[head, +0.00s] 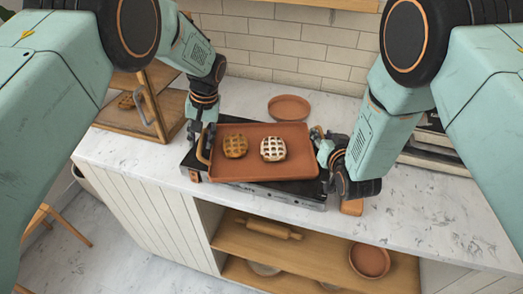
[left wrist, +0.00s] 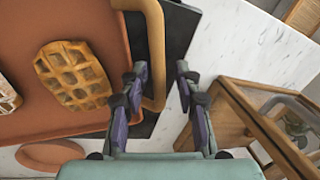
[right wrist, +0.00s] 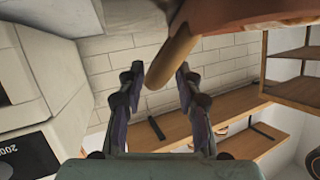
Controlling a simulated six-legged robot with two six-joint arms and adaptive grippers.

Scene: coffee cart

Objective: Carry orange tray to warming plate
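The orange tray (head: 265,173) lies over the black warming plate (head: 300,188) on the counter, covering most of it. I cannot tell whether they touch. Two lattice-topped pastries sit on the tray: a golden one (head: 235,146) and a paler one (head: 273,148). My left gripper (head: 207,140) is at the tray's left handle; in the left wrist view its fingers are apart, with the handle (left wrist: 154,50) between them, nearer one finger. My right gripper (head: 323,147) is at the right end; in the right wrist view its fingers are apart around the other handle (right wrist: 172,58).
A round terracotta dish (head: 289,108) sits behind the tray. A wooden display case (head: 150,110) stands at left, and a machine (head: 435,150) at right. A small wooden block (head: 352,207) shows below my right gripper. White counter (head: 430,225) is clear at front right.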

